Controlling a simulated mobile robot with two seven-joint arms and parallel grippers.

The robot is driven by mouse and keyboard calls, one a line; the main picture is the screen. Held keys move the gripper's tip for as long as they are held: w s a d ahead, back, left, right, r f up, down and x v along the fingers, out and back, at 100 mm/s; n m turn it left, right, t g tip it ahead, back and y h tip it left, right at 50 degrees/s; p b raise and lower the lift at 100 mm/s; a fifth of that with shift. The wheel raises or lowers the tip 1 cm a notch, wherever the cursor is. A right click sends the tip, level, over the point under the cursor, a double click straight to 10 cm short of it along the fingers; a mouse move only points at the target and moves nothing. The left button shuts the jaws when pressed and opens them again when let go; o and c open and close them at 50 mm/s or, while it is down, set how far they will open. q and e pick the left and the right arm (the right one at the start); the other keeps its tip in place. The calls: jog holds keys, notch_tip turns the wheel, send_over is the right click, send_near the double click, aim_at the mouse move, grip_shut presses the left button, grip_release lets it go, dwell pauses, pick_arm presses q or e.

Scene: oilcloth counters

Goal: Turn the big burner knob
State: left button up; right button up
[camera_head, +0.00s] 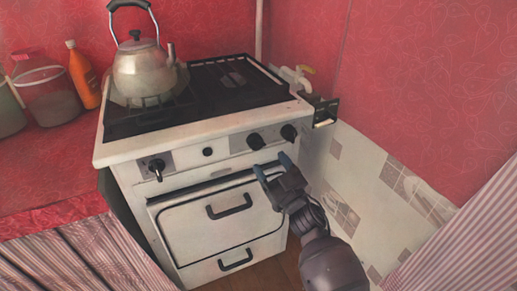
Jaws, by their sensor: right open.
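The white stove (190,188) has a front panel with several dark controls. A small round black control (208,152) is near the middle. Two larger black knobs sit at the right, one inner (256,141) and one at the right end (289,132). I cannot tell which is the big burner knob. My right gripper (271,165) is open and empty, with its fingertips just below the two right knobs in the picture. No knob is between its fingers. My left gripper is not in view.
A metal kettle (142,74) stands on the hob's left side. The oven door (217,232) with its handle (229,206) is shut. Jars and an orange bottle (84,76) stand on the red counter (50,165) at left. A tiled wall (372,190) is close at right.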

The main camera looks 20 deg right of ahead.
aim_at(260, 148)
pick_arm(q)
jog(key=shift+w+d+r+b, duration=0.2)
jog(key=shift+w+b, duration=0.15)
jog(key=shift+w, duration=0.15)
pick_arm(e)
jog(key=shift+x, duration=2.95)
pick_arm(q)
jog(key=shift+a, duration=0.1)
pick_arm(e)
jog(key=c, duration=0.9)
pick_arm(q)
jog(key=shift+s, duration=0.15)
pick_arm(e)
jog(key=shift+o, duration=0.2)
